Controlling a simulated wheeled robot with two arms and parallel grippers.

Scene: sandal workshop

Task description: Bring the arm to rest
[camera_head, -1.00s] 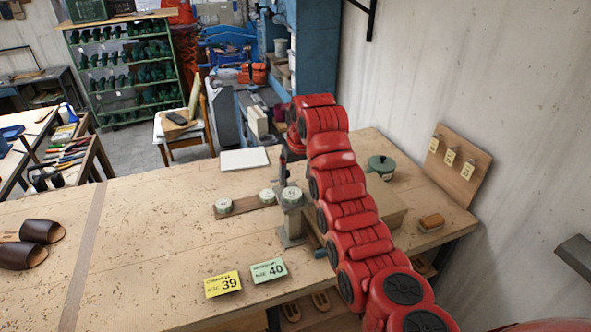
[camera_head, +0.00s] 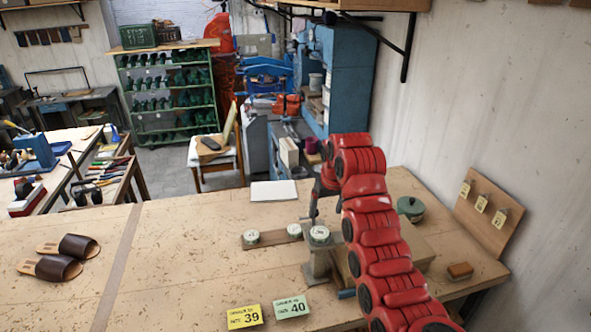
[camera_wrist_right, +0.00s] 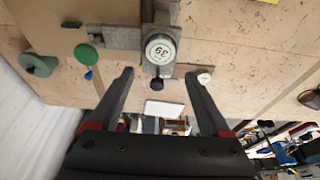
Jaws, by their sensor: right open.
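My right arm is red and reaches over the right part of the workbench. Its dark gripper (camera_head: 315,208) points down just behind a grey metal stand (camera_head: 318,265). A round pale disc (camera_head: 319,234) sits on top of that stand. That view shows the labelled disc (camera_wrist_right: 160,50) on the stand, beyond the fingertips. My left gripper is not in view.
A wooden strip (camera_head: 272,240) with two more discs lies left of the stand. Yellow card 39 (camera_head: 244,317) and green card 40 (camera_head: 291,307) lie in front. Brown sandals (camera_head: 50,268) are at left. A green pot (camera_head: 411,208) and hook board (camera_head: 490,212) are at right.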

